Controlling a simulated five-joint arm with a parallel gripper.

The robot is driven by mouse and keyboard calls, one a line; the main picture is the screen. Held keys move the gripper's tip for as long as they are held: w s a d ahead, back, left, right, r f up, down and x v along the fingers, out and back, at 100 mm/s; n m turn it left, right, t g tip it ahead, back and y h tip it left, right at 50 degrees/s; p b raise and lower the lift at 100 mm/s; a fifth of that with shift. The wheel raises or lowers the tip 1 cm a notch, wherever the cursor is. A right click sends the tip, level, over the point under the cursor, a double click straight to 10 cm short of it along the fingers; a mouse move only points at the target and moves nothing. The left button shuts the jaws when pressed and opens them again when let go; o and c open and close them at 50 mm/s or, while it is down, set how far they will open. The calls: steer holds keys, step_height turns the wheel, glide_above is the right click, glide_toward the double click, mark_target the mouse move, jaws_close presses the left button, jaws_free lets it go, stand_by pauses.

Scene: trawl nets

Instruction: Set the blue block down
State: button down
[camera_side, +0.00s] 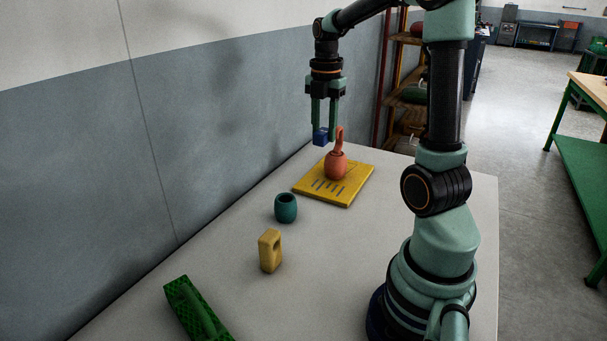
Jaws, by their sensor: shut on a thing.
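The blue block (320,137) is a small cube held between the fingertips of my gripper (323,127). My gripper points down and is shut on the block, at the far part of the table. The block appears in the air, near the far left edge of a yellow board (344,197) with dark slots. An orange-red rounded object with an upright curved stem (336,165) stands on the board, just right of and below the block in the picture. I cannot tell whether the right finger touches the stem.
A teal cup (286,208), a tan block with a hole (270,251) and a green ridged piece (197,311) stand along the left side of the grey table (330,287). A wall runs along the table's left. The table's middle is clear.

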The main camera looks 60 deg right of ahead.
glide_above(338, 229)
steer(key=f, duration=0.2)
step_height(338, 229, down, 20)
steer(key=shift+r, duration=0.15)
stand_by(0.4)
steer(key=c, duration=0.5)
jaws_free()
steer(key=shift+c, duration=0.2)
